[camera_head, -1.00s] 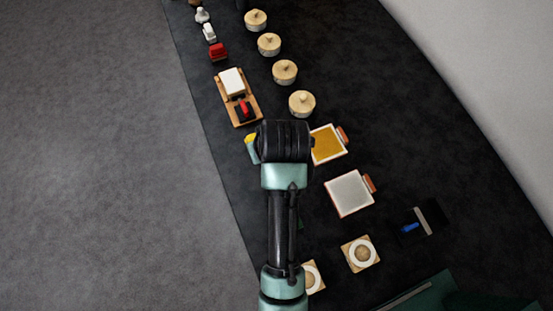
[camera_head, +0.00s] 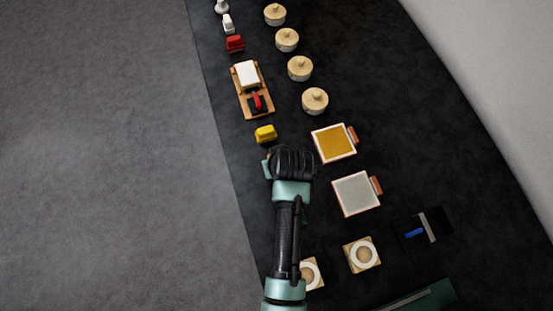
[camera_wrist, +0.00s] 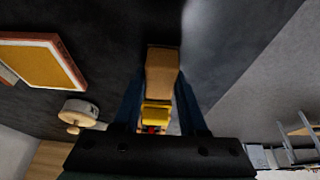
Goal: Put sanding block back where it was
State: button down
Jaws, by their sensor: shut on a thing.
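The sanding block (camera_wrist: 162,72) appears as a tan, cork-coloured block in the wrist view. My gripper (camera_wrist: 161,88) is shut on it, with a dark finger along each side. In the head view my wrist (camera_head: 292,164) covers the fingers and the block. I cannot tell whether the block touches the dark surface below. A yellow block (camera_head: 265,133) lies just beyond my wrist; it also shows behind the held block in the wrist view (camera_wrist: 156,114).
A wooden tray (camera_head: 238,96) with a white block and a red-and-black tool stands beyond the yellow block. Red (camera_head: 235,43) and white pieces follow. Lidded round pots (camera_head: 315,101) line the right. A gold-filled frame (camera_head: 334,143) and a grey one (camera_head: 355,194) lie right of my wrist.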

jog(key=shift+f, duration=0.15)
jog(key=shift+c, duration=2.2)
grip_release()
